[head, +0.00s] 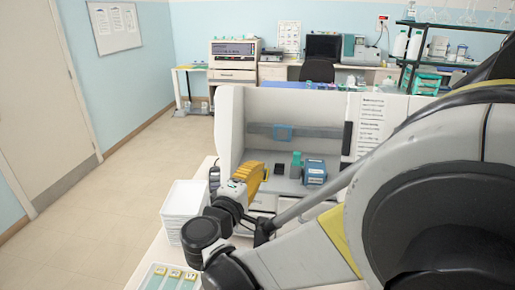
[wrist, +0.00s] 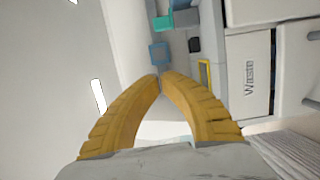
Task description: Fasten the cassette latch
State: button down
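My gripper (head: 254,178) has yellow fingers and is at the left part of the white bench enclosure in the head view. In the wrist view my gripper (wrist: 162,75) has its fingertips together, with nothing visible between them. A blue square piece (wrist: 158,53) shows just beyond the fingertips in the wrist view. The cassette latch cannot be told clearly at this size.
The white enclosure (head: 230,125) has walls around the work area. A small black item (head: 279,169) lies near the teal piece. A stack of white trays (head: 183,205) and a tray of slides (head: 172,277) are at the left. A "Waste" label (wrist: 249,78) shows in the wrist view.

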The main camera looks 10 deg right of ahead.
aim_at(298, 158)
jog(key=b+x, duration=0.1)
jog(key=x, duration=0.8)
jog(key=shift+w+d+f+b, duration=0.1)
jog(key=shift+w+d+b, duration=0.1)
jog(key=shift+b, duration=0.15)
jog(key=d, duration=0.1)
jog(key=s+d, duration=0.1)
jog(key=d, duration=0.1)
jog(key=shift+d+b, duration=0.1)
jog(key=shift+b, duration=0.2)
jog(key=shift+d, duration=0.3)
jog(key=shift+s+d, duration=0.2)
jog(key=shift+d, duration=0.3)
jog(key=shift+s+d, duration=0.15)
jog(key=shift+d, duration=0.4)
jog(key=shift+a, duration=0.1)
jog(key=shift+w, duration=0.1)
